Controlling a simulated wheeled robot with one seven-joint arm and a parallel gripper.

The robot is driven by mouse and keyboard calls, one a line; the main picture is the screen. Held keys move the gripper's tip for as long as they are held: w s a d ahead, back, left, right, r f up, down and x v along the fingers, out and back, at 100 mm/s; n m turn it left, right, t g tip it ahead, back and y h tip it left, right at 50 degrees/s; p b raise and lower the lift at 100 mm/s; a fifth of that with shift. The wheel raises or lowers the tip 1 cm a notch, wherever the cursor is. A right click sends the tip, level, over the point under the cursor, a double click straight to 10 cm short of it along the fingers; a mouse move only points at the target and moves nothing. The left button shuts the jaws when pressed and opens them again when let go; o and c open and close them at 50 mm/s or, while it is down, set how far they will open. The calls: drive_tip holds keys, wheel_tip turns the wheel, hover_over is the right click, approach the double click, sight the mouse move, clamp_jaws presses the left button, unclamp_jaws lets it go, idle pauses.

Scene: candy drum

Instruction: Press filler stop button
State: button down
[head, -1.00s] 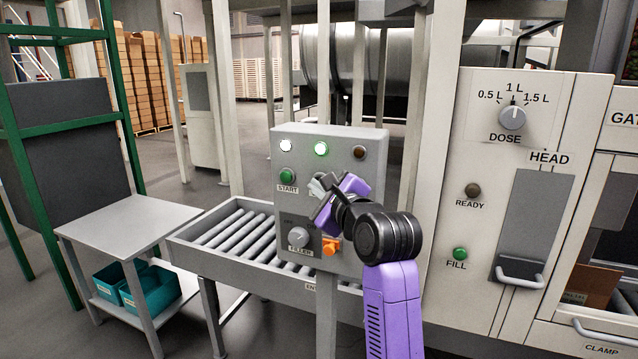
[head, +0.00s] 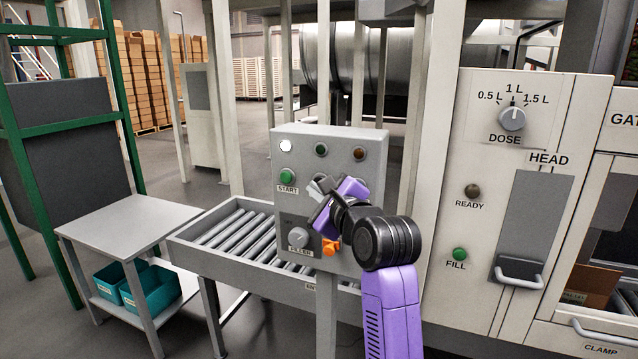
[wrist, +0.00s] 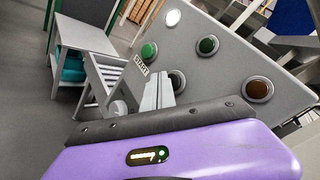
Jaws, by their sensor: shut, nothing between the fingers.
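The grey filler control panel (head: 290,215) stands in front of my arm. My gripper (head: 318,187) is shut and empty, its tips at the panel face right of the green START button (head: 287,176). In the wrist view the shut fingers (wrist: 158,88) reach a round button (wrist: 177,77), partly covered by them, beside the START button (wrist: 149,51). Its label is hidden, so I cannot read whether it says STOP. Whether the tips touch it or press it in is hard to tell. In the head view this button is hidden behind my gripper.
Above are a lit white lamp (head: 285,146), a dark green lamp (head: 321,150) and a dark brown lamp (head: 359,153). The FILLER knob (head: 298,237) and an orange part (head: 330,247) sit below. A roller conveyor (head: 235,235) runs behind; the filling machine (head: 470,140) stands right.

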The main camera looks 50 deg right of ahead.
drive_tip(key=shift+s+a, duration=0.1)
drive_tip(key=shift+a, duration=0.1)
drive_tip(key=shift+s+a, duration=0.3)
drive_tip(key=shift+a, duration=0.5)
drive_tip(key=shift+s+a, duration=0.25)
drive_tip(key=shift+a, duration=0.5)
drive_tip(key=shift+s+a, duration=0.3)
drive_tip(key=shift+a, duration=0.5)
